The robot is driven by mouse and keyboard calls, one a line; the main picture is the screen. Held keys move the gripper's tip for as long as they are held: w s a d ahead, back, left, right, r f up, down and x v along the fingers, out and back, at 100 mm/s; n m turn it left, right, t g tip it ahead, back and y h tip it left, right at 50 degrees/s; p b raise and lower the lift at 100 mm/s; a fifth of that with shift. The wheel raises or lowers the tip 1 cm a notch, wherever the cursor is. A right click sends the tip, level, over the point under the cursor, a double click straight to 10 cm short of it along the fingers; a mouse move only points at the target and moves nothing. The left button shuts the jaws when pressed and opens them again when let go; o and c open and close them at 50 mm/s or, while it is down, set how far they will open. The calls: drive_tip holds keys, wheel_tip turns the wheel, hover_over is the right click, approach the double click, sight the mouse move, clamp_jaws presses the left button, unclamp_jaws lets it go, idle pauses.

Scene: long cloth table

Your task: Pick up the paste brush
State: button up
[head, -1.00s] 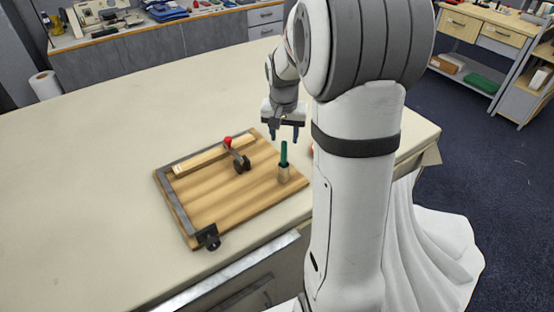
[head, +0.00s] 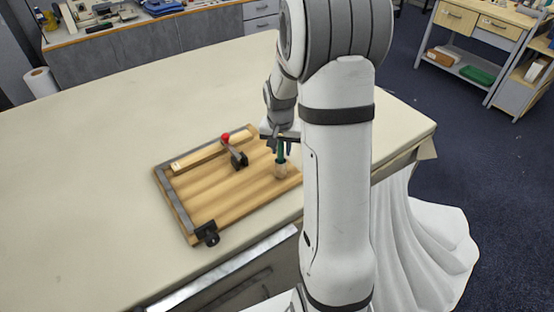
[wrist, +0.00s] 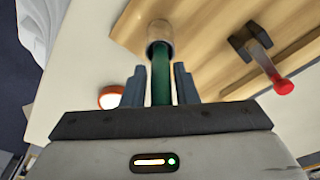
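The paste brush (head: 281,154) stands upright at the right side of the wooden board, its green handle up and its lower end at a tan cylindrical part (head: 280,171). I cannot tell whether that part is a holder or the brush's own base. In the wrist view the green handle (wrist: 161,80) runs between the two fingers of my gripper (wrist: 161,85), with a narrow gap on each side. My gripper is open around the handle. In the head view my gripper (head: 280,146) is at the top of the handle, partly hiding it.
The wooden board (head: 225,205) has a dark rail along its left edge and a red-knobbed lever (head: 233,150) left of the brush. A black clamp (head: 207,233) is at its front corner. A round orange thing (wrist: 111,97) lies nearby. The table's left is clear.

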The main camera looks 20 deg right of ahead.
clamp_jaws()
wheel_tip(320, 180, up, 10)
drive_tip(key=shift+r+b, duration=0.1)
drive_tip(key=shift+b, duration=0.75)
